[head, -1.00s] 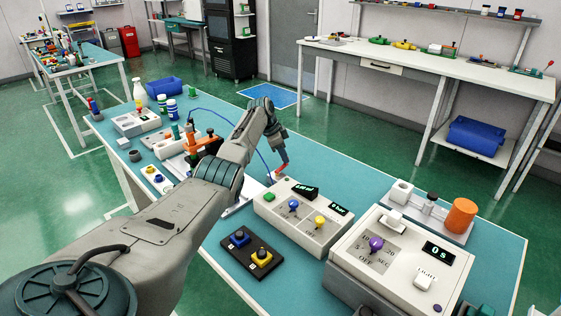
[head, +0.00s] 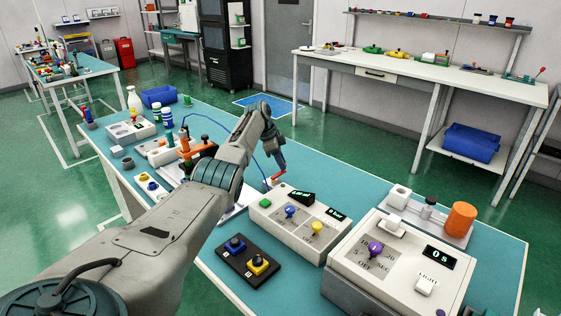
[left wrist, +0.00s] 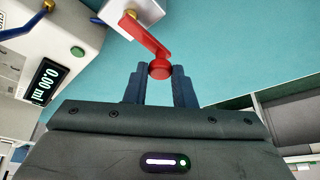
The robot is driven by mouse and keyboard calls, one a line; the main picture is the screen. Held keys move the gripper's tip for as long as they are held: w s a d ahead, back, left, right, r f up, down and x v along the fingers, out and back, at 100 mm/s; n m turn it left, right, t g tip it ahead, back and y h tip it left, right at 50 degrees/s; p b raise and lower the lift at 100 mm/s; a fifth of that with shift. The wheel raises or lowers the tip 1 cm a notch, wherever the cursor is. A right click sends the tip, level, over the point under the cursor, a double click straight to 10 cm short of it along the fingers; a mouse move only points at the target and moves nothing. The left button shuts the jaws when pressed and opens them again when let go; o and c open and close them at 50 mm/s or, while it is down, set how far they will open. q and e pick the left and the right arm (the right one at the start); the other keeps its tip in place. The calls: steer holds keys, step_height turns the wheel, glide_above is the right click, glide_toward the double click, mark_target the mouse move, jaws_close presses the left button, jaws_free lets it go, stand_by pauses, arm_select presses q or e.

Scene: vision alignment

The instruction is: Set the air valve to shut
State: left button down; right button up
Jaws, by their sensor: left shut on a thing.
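The air valve has a red lever handle (left wrist: 148,38) on a white block with a brass stem (left wrist: 131,13) in the left wrist view. In the head view the red handle (head: 278,177) shows small, just beyond the white console on the teal bench. My left gripper (left wrist: 160,82) is shut on the round red end of the handle, with dark fingers on both sides of it. In the head view the left gripper (head: 281,167) reaches down to the handle from above. The valve's markings are not readable. My right gripper is not in view.
The white console (head: 300,222) with blue and yellow knobs stands close to the valve. A timer box (head: 398,262) with a purple knob is further right. An orange cylinder (head: 461,219) stands behind it. The teal bench top (head: 340,180) behind the console is clear.

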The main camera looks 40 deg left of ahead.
arm_select(q)
steer(key=c, duration=1.2)
jaws_free()
steer(key=shift+c, duration=0.2)
steer(key=shift+a+r, duration=0.1)
steer(key=shift+r, duration=0.15)
steer(key=b+v, duration=0.1)
steer(key=v, duration=0.9)
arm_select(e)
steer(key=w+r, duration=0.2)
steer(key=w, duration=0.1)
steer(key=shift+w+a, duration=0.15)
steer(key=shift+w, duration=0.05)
arm_select(q)
steer(key=shift+s+r, duration=0.1)
